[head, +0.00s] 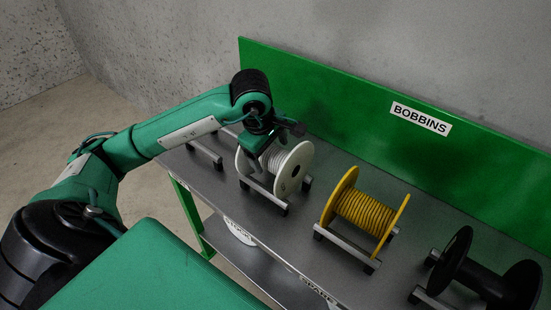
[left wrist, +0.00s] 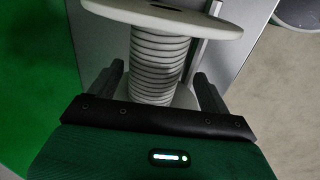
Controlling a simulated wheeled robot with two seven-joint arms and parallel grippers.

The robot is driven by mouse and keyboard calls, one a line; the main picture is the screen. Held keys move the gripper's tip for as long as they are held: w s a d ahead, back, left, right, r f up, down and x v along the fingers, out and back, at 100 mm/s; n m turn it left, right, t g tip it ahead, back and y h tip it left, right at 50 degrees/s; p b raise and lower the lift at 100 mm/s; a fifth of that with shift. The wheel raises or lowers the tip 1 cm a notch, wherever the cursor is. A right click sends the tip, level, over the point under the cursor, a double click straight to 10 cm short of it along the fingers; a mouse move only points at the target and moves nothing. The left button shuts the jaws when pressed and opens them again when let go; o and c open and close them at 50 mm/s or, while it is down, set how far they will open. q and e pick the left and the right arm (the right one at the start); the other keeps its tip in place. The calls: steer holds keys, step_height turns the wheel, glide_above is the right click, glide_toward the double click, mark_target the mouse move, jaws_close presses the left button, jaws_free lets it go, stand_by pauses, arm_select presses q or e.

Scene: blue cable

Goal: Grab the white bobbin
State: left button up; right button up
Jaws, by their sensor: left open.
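The white bobbin (head: 293,170), wound with pale grey cable, rests on a metal cradle on the bench. My left gripper (head: 270,150) is above and over the bobbin's cable core. In the left wrist view the bobbin (left wrist: 160,60) fills the upper middle, its flange at the top. The two dark fingers of my left gripper (left wrist: 158,85) stand apart on either side of the wound core. The gripper is open; whether a finger touches the cable I cannot tell. My right gripper is out of view.
A yellow bobbin (head: 365,212) and a black bobbin (head: 485,275) stand on cradles to the right. An empty cradle (head: 205,154) lies left. A green back panel (head: 330,100) labelled BOBBINS rises behind the grey bench (head: 215,185). A lower shelf (head: 260,275) is below.

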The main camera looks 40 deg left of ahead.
mark_target(275, 160)
arm_select(q)
steer(key=x, duration=0.5)
steer(key=shift+w+f, duration=0.1)
steer(key=shift+w, duration=0.2)
steer(key=shift+c, duration=1.1)
steer(key=c, duration=1.4)
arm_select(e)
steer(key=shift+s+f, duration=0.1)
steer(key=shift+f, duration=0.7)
